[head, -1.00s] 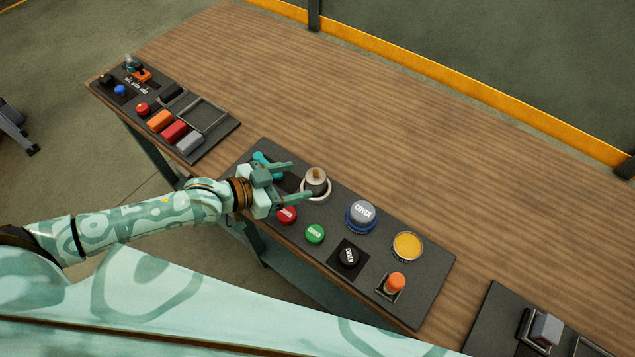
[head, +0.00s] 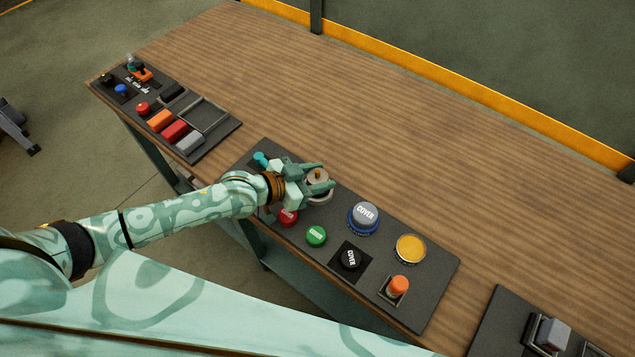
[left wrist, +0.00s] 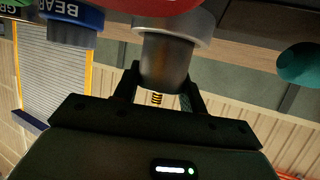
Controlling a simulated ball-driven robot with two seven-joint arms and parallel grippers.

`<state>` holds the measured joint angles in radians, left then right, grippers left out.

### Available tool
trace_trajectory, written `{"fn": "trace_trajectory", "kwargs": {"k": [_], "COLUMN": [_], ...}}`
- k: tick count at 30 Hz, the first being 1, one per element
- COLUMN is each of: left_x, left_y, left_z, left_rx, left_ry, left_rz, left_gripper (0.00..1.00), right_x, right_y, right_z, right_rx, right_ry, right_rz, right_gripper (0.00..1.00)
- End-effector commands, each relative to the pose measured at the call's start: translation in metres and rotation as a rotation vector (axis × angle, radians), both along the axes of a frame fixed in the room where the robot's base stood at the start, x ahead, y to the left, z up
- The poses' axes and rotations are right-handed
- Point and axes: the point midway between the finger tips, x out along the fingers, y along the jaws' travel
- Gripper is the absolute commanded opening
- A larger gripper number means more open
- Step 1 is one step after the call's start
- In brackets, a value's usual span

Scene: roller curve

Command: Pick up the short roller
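The short roller is a grey cylinder (head: 317,175) with a pale top and a small brass pin. It stands upright in a light ring on the middle panel in the head view. My left gripper (head: 325,176) has one finger on each side of it, and the fingers look closed in on it. In the left wrist view the dark roller (left wrist: 165,62) sits between the two fingertips (left wrist: 160,88), its far end inside a pale ring. The exact contact faces are hidden. My right gripper is in neither view.
The wooden table (head: 400,130) behind the panel is bare.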

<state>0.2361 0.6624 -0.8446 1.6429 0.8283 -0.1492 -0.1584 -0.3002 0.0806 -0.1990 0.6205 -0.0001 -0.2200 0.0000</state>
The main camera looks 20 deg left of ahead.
Motion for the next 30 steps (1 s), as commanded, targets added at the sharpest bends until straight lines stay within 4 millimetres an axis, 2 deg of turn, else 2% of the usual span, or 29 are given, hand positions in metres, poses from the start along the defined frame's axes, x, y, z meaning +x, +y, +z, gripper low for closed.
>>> {"fn": "trace_trajectory", "kwargs": {"k": [11,14,18,27,30], "left_x": [0.000,0.001,0.000,-0.056,-0.081], "left_y": [0.000,0.000,-0.001,0.000,0.000], "left_z": [0.005,0.015,0.038,0.100,0.107], "left_rx": [-0.002,-0.003,-0.003,-0.003,-0.004], "left_ry": [-0.002,-0.004,-0.004,-0.001,0.002], "left_rz": [0.000,0.000,0.000,-0.001,0.000], "left_gripper": [0.05,0.05,0.05,0.05,0.05], "right_x": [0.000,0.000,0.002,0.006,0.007], "right_y": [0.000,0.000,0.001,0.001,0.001], "right_z": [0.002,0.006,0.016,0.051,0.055], "right_rx": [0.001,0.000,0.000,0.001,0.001], "right_ry": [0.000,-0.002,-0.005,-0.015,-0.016], "right_rz": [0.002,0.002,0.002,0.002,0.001], "right_gripper": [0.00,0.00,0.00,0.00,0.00]}}
